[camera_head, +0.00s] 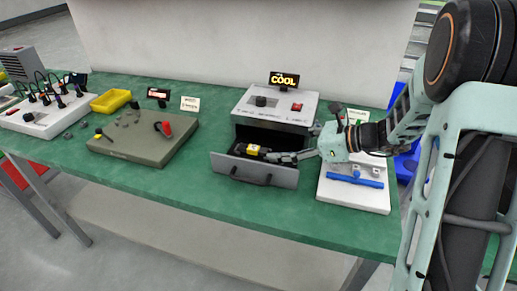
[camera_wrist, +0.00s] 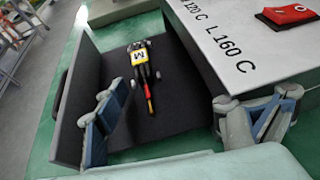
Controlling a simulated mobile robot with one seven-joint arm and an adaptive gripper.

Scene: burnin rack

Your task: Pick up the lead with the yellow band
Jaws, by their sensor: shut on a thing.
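A small dark piece with a yellow end (camera_head: 102,134), which may be the lead with the yellow band, lies on the grey-green board (camera_head: 128,152) at the left of the bench, well away from my gripper. My gripper (camera_head: 268,154) reaches from the right into the open drawer (camera_head: 253,172). In the wrist view this piece (camera_wrist: 140,57) lies over the dark drawer floor, with a thin red part pointing towards me.
The drawer's unit (camera_head: 276,108) carries a lit COOL sign (camera_head: 284,79). A white block with a blue bar (camera_head: 353,195) stands right of it. A red-and-black piece (camera_head: 164,128) is on the board. A yellow tray (camera_head: 111,101) and a white box with several plugs (camera_head: 42,118) are farther left.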

